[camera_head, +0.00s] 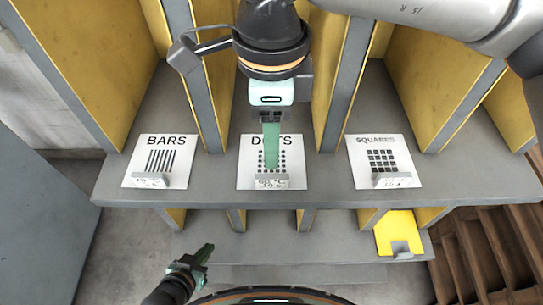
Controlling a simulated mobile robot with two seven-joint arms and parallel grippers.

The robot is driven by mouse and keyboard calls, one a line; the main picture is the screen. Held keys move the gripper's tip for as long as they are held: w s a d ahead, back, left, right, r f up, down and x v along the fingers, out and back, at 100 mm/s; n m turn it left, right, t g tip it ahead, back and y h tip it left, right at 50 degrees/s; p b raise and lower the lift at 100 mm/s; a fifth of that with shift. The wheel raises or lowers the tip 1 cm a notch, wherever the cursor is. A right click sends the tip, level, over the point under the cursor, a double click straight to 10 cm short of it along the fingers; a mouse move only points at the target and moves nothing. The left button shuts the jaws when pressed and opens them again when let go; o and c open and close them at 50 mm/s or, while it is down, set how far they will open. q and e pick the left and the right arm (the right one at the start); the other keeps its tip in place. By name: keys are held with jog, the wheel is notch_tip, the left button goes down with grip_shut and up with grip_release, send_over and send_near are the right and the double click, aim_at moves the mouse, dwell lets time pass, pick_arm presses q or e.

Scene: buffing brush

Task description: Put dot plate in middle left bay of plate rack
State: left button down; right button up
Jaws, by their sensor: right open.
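The dot plate (244,178) is a white square marked DOTS, with a grid of black dots and a grey tab at its front edge. It lies on the grey shelf between two other plates. My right gripper (271,160) reaches down from above over its middle and hides part of the lettering and dots. That gripper is open; whether it touches the plate I cannot tell. My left gripper (203,256) is low at the left, away from the plates; its jaw gap cannot be made out. Upright grey dividers with yellow bays (175,85) stand behind the plates.
The BARS plate (143,143) lies left and the SQUARES plate (357,150) right, both on the upper shelf (320,190). A yellow plate with a grey tab (392,228) sits on the lower ledge at right, among small yellow bays. Brown wooden slats (480,260) stand at lower right.

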jog(key=shift+r, duration=1.7)
